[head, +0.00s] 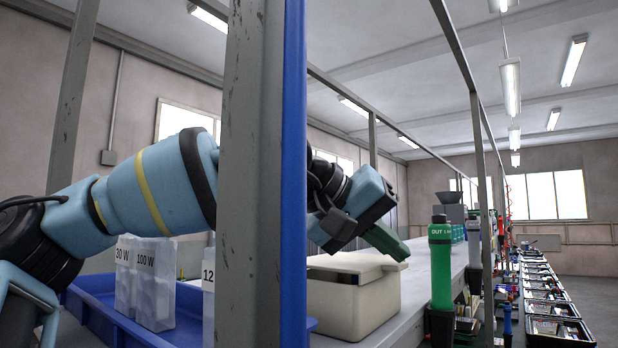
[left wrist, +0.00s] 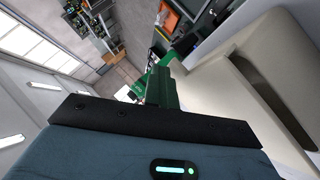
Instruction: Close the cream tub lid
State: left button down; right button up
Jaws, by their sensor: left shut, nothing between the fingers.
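The cream tub (head: 350,308) stands on the grey bench, partly hidden behind a grey post. Its cream lid (head: 345,264) lies across the top, roughly level; I cannot tell whether it is fully down. My left gripper (head: 388,243) is shut and empty, its green fingers angled down at the lid's right end. I cannot tell whether they touch it. In the left wrist view the shut green fingers (left wrist: 160,88) lie beside the pale cream surface (left wrist: 215,100), which has a long darker recess at the right. My right gripper is not in view.
A grey post (head: 250,200) with a blue edge stands in front of my left arm. A blue tray (head: 185,310) holds clear boxes labelled 30 W and 100 W. A green bottle (head: 441,265) stands right of the tub. Several black bins (head: 555,308) line the far right.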

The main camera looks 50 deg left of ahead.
aim_at(340, 268)
pick_arm(q)
jog(key=shift+a+f, duration=0.1)
jog(key=shift+f, duration=0.05)
jog(key=shift+s+a+f, duration=0.1)
jog(key=shift+s+a, duration=0.1)
jog(key=shift+a, duration=0.4)
jog(key=shift+v, duration=4.05)
jog(key=shift+d, duration=0.1)
